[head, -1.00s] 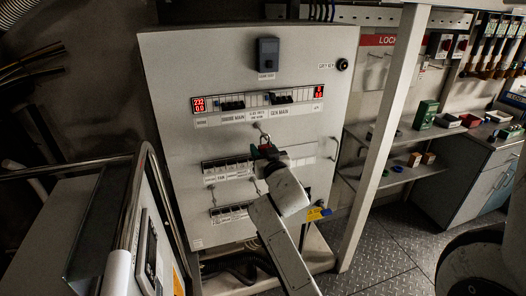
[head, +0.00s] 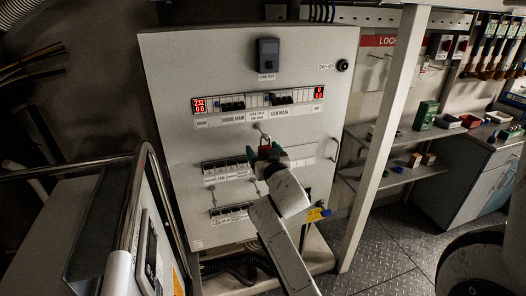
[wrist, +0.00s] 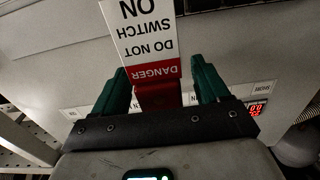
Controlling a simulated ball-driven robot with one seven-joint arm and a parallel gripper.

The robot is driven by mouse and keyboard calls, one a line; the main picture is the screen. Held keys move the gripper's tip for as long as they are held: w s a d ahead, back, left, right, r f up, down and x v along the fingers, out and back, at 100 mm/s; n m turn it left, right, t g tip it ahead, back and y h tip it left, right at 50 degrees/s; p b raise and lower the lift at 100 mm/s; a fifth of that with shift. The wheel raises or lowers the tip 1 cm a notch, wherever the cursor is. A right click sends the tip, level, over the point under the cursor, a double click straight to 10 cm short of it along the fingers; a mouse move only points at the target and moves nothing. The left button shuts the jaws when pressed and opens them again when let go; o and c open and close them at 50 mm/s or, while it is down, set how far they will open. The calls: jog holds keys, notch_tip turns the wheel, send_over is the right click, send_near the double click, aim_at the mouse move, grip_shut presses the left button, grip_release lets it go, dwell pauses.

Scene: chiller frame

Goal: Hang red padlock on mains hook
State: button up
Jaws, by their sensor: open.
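The red padlock (head: 264,152) shows just under the light mains hook (head: 264,139) in the middle of the cabinet front. The head view is too small to tell whether its shackle is around the hook. In the wrist view the red body (wrist: 158,96) lies between my gripper's two green fingers (wrist: 162,90), with gaps beside it, so the gripper is open around it. A white and red danger tag (wrist: 143,40), upside down, shows beyond the padlock. In the head view my gripper (head: 266,161) is at the padlock, close to the cabinet. The shackle is hidden in the wrist view.
The grey cabinet (head: 165,130) carries rows of breakers (head: 232,102) and red displays (head: 198,105). A pale post (head: 382,140) stands to the right, before shelves (head: 400,172). A metal rail (head: 75,168) and panel are at the left. Chequered floor (head: 375,262) is open at lower right.

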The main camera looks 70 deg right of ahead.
jog(key=b+v, duration=0.1)
jog(key=v, duration=0.9)
jog(key=shift+s+a+b, duration=0.25)
jog(key=shift+b, duration=0.1)
jog(key=a+f+n+g+y, duration=0.4)
jog(key=a+f+y, duration=0.5)
jog(key=a+f, duration=0.8)
jog(key=s+a+f+n+g+y, duration=0.4)
jog(key=s+a+f+n+g, duration=0.1)
jog(key=s+a+f, duration=0.4)
jog(key=shift+s+a+f+n+g+y, duration=0.3)
jog(key=shift+s+a+g, duration=0.5)
jog(key=shift+s+a, duration=0.35)
jog(key=shift+d, duration=0.1)
